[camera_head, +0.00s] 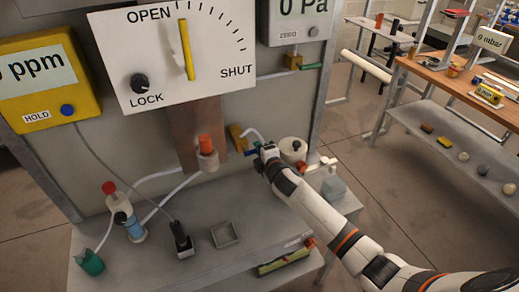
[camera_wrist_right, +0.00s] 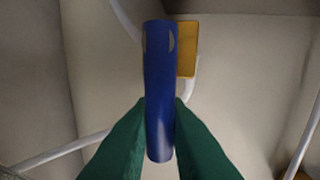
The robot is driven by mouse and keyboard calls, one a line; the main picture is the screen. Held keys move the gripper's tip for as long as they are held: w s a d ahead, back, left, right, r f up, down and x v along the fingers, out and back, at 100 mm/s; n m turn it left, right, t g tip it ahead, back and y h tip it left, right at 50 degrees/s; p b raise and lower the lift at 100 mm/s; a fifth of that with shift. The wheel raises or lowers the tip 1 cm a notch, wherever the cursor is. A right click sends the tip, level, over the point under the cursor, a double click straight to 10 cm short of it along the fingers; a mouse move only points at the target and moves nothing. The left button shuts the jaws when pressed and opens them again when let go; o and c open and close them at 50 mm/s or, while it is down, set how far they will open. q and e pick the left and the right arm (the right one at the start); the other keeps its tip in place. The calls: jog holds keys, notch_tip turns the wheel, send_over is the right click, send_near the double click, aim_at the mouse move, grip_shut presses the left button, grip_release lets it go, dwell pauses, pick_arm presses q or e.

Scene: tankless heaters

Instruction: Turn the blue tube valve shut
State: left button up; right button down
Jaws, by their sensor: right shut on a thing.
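The blue valve handle (camera_wrist_right: 160,90) stands upright in the middle of the right wrist view. The green fingertips of my right gripper (camera_wrist_right: 160,135) are on both sides of its lower part, shut on it. A yellow valve body (camera_wrist_right: 187,50) shows behind the handle. In the head view my right gripper (camera_head: 260,155) reaches in from the right to the yellow valve body (camera_head: 237,137) at the panel. Only a small blue piece of the handle (camera_head: 249,152) shows there. The dial board (camera_head: 150,65) marked OPEN and SHUT has its yellow pointer (camera_head: 187,50) nearly upright, near OPEN. My left gripper is out of view.
A white round-topped part (camera_head: 293,149) is close beside my right gripper. An orange-topped fitting (camera_head: 206,150) and white tubes stand to the left. A small square tray (camera_head: 225,234) and a black plug (camera_head: 181,240) are on the grey bench. A workbench (camera_head: 450,75) stands at the back right.

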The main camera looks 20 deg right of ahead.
dwell(0.3)
jog(key=c, duration=1.5)
grip_release()
jog(key=shift+o, duration=0.2)
jog(key=s+r+b, duration=0.1)
jog(key=s+r, duration=0.1)
jog(key=s, duration=0.9)
jog(key=shift+s+d+r, duration=0.15)
jog(key=shift+s+d, duration=0.05)
jog(key=shift+s, duration=0.2)
